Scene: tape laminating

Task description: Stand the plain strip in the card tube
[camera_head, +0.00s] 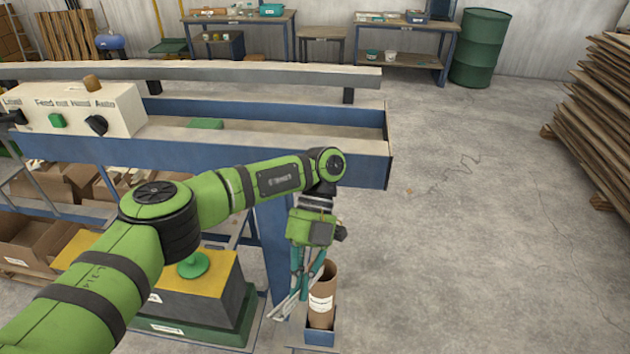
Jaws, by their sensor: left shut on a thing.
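The card tube (321,298) is brown with a white label and stands upright, open end up, in a small blue holder (320,337) at the lower middle. My left gripper (293,300) points down just left of the tube, close to its rim. It is shut on a thin piece that I take for the plain strip. The strip is hard to make out among the narrow teal and grey parts around the fingers. My right gripper is not in view.
A long blue-framed bench (230,160) lies behind the gripper, with a control box (75,112) at left. A yellow-topped block (200,285) with a green knob stands left of the tube. Open concrete floor (480,230) lies to the right, with stacked boards (600,115) beyond.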

